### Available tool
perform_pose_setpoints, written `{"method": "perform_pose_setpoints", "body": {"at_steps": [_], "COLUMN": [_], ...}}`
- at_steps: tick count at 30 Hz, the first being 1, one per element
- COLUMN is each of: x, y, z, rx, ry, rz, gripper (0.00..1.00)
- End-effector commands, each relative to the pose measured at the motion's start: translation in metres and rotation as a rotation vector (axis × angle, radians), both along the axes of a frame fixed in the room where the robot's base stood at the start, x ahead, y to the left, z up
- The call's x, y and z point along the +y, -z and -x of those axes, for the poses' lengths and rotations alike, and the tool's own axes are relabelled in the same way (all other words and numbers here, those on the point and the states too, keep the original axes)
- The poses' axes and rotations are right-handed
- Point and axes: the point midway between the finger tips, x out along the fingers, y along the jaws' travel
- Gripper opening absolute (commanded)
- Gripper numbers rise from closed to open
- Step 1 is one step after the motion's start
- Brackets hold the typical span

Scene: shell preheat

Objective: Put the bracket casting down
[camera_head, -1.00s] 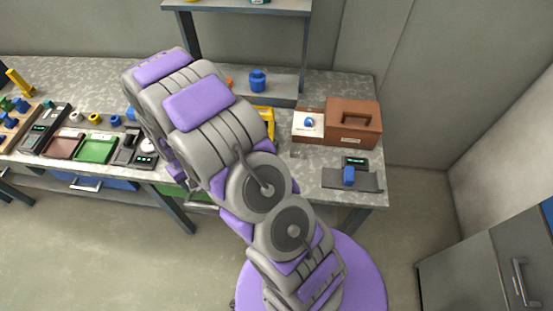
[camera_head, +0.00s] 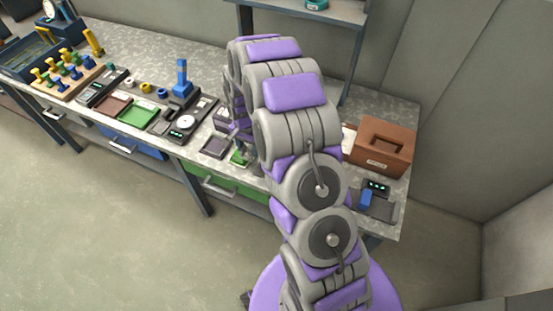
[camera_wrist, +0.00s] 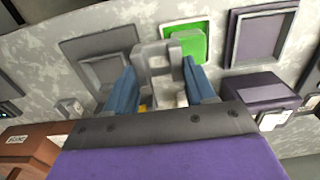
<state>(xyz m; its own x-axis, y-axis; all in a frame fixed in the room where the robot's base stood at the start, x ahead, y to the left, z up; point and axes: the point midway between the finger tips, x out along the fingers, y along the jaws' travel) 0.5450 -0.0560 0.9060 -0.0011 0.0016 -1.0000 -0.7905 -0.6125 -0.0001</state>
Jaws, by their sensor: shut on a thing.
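The bracket casting (camera_wrist: 158,62) is a grey blocky piece with an upright part. My gripper (camera_wrist: 162,82) is shut on it, with a blue finger on each side. In the wrist view the casting overlaps the near edge of a green pad (camera_wrist: 194,42). I cannot tell whether it touches the bench. A grey recessed tray (camera_wrist: 78,53) lies left of it and a dark purple-framed tray (camera_wrist: 233,40) right of it. In the head view my arm hides the casting and most of the gripper; the green pad (camera_head: 240,157) shows beside the arm.
On the bench (camera_head: 215,75), a brown box (camera_head: 385,147) stands at the right, with a blue piece on a dark device (camera_head: 378,207) before it. At left are a scale (camera_head: 187,122), a green tray (camera_head: 138,110) and a peg rack (camera_head: 65,85). A shelf (camera_head: 300,10) stands behind.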

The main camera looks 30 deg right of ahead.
Motion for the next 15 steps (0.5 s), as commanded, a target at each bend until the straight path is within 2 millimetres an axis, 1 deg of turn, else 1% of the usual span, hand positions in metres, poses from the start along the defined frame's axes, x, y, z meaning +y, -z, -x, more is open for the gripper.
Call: {"method": "perform_pose_setpoints", "body": {"at_steps": [1,6,12,15], "x": [-0.011,-0.041,-0.067,-0.076], "y": [0.003,0.007,0.009,0.010], "z": [0.008,0.028,0.048,0.053], "rx": [0.002,-0.001,0.001,0.002], "ry": [0.004,0.004,0.000,-0.003], "rz": [-0.001,0.005,0.011,0.010], "gripper": [0.17,0.17,0.17,0.17]}}
